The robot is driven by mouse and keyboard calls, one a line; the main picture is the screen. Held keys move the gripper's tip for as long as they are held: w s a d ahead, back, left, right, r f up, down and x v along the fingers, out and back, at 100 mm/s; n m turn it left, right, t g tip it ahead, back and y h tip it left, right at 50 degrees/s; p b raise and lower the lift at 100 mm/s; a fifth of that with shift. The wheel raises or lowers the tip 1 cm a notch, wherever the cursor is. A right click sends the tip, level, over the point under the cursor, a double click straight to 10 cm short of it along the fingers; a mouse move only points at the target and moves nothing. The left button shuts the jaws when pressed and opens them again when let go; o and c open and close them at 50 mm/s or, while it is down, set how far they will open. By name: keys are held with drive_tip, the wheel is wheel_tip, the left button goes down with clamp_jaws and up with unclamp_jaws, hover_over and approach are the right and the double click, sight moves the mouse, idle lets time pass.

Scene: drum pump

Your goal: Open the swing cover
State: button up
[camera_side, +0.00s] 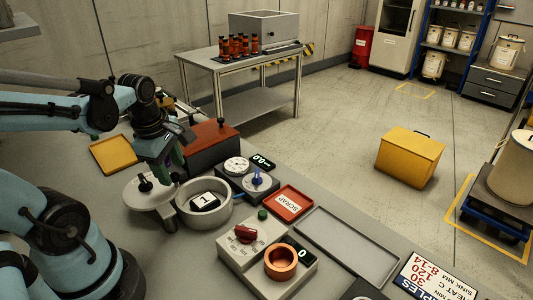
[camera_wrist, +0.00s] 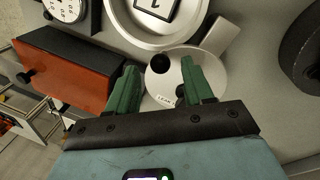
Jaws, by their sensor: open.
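The swing cover (camera_side: 142,201) is a pale round disc with a black knob (camera_side: 146,186). It lies to the left of the round grey pot (camera_side: 232,207), clear of most of its mouth. The pot's inside shows, with a dark block marked "1" (camera_side: 205,201) in it. My gripper (camera_side: 172,163) has green fingers and is over the cover's far side. In the wrist view, my gripper (camera_wrist: 159,66) is open, with the cover (camera_wrist: 208,66) beyond it and the knob (camera_wrist: 160,63) between the fingertips. I cannot tell whether a finger touches the knob.
A dark box with an orange-red top (camera_side: 208,136) stands behind the pot. A dial gauge (camera_side: 236,166), a unit with a blue knob (camera_side: 259,181) and a red scrap tray (camera_side: 289,204) are to its right. A control box (camera_side: 240,239) stands in front. An empty grey tray (camera_side: 347,248) lies further right.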

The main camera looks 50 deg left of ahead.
wheel_tip(320, 180, up, 10)
drive_tip(key=s+d, duration=0.1)
drive_tip(key=shift+s, duration=0.35)
idle(0.4)
drive_tip(key=w+d+f+m+t, duration=0.2)
drive_tip(key=w+d+f+m, duration=0.1)
drive_tip(key=m, duration=0.9)
drive_tip(key=w+d+f+m+t+h, duration=0.1)
drive_tip(key=w+d+m, duration=0.4)
drive_tip(key=m, duration=0.7)
drive_tip(key=shift+d+f+t, duration=0.9)
drive_tip(key=shift+d+t, duration=0.1)
drive_tip(key=shift+t, duration=0.2)
